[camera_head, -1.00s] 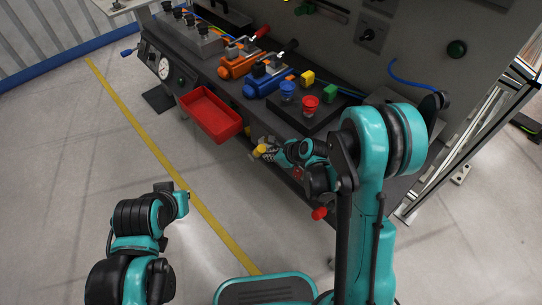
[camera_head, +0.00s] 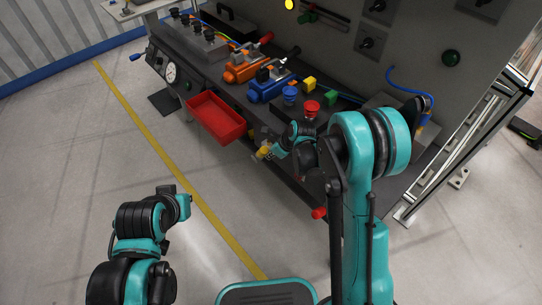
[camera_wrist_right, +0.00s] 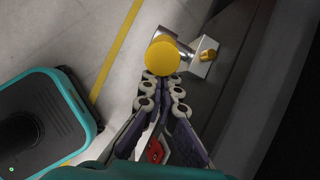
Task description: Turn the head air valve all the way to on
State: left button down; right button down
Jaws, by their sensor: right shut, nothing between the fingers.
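A small valve with a round yellow cap (camera_wrist_right: 162,57) on a metal body shows in the right wrist view, just beyond my fingertips. It also shows as a yellow spot (camera_head: 264,152) under the bench's front edge in the head view. I cannot read a label, so I cannot tell for sure that it is the head air valve, or its setting. My right gripper (camera_wrist_right: 162,82) is shut and empty, its tips close to the cap; I cannot tell if they touch it. In the head view that gripper is small beside the cap.
A red tray (camera_head: 217,118) hangs at the bench front, left of the yellow cap. A red knob (camera_head: 319,213) sits low to the right. Blue (camera_head: 290,95) and red (camera_head: 311,107) buttons, orange (camera_head: 240,70) and blue (camera_head: 268,86) valve blocks stand above. Floor at left is clear.

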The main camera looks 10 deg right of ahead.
aim_at(266, 147)
jog(key=shift+w+a+r+g+h+p, duration=0.5)
jog(key=shift+r+g+p, duration=0.1)
jog(key=shift+p, duration=0.3)
jog(key=shift+w+a+r+p, duration=0.25)
jog(key=shift+w+a+p, duration=0.05)
jog(key=shift+w, duration=0.2)
pick_arm(q)
jog(key=shift+s+a+r, duration=0.1)
jog(key=shift+s+r, duration=0.2)
jog(key=shift+r, duration=0.45)
jog(key=shift+s+r, duration=0.25)
jog(key=shift+r, duration=0.45)
pick_arm(e)
jog(key=shift+w+a+r+g+h, duration=0.1)
jog(key=shift+w+a+g+h, duration=0.1)
jog(key=shift+w+g+h, duration=0.3)
jog(key=shift+s, duration=0.15)
jog(key=shift+r, duration=0.1)
